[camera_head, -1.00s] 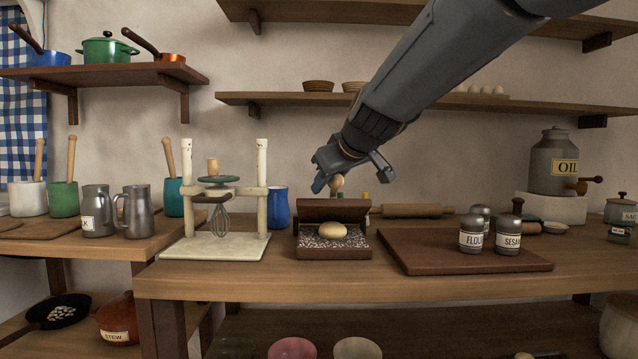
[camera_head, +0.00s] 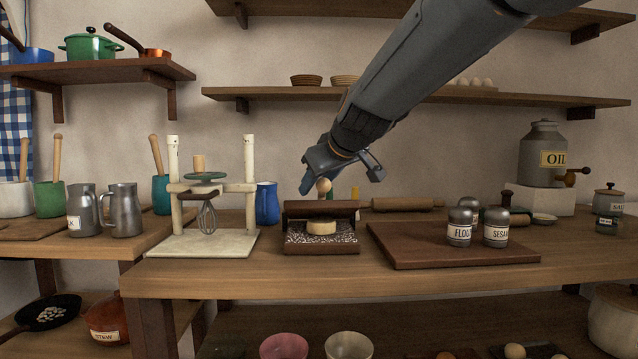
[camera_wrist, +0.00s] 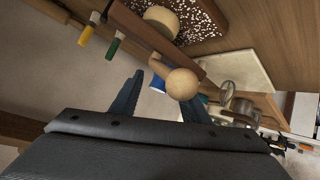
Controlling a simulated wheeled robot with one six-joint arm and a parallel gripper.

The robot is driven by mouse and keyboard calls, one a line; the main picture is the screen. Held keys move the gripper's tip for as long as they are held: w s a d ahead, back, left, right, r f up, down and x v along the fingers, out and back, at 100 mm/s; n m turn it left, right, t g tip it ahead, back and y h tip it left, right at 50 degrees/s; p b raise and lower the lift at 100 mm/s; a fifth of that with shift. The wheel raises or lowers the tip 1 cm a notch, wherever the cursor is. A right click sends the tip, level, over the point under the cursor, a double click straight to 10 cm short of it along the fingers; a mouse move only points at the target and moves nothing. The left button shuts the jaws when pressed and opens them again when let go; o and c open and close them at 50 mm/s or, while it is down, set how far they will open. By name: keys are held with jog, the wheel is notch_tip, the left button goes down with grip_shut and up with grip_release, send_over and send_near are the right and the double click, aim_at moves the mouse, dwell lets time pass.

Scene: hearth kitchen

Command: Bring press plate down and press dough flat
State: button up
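The dough press has a dark wooden base (camera_head: 320,247) with a speckled top. Its press plate (camera_head: 318,209) stands raised at the back edge as a dark wooden bar. A round wooden knob (camera_head: 323,186) sits above the plate; it also shows large in the wrist view (camera_wrist: 182,83). The pale dough (camera_head: 321,227) rests on the speckled base as a thick disc with a flat top. Its pale side shows in the wrist view (camera_wrist: 162,19). My gripper (camera_head: 343,183) is open above and behind the plate. Its fingers (camera_wrist: 160,98) are spread, with the knob near their tips; contact is unclear.
A white stand with a whisk (camera_head: 207,215) is left of the press. A dark board (camera_head: 400,255) with flour and sesame shakers (camera_head: 460,226) lies to the right. The counter's front edge is clear.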

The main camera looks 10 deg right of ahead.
aim_at(329, 181)
dwell(0.4)
jog(key=shift+s+r, duration=0.15)
jog(key=shift+r, duration=0.05)
jog(key=p+v, duration=0.1)
jog(key=v, duration=0.6)
jog(key=shift+s+d, duration=0.1)
jog(key=shift+s, duration=0.05)
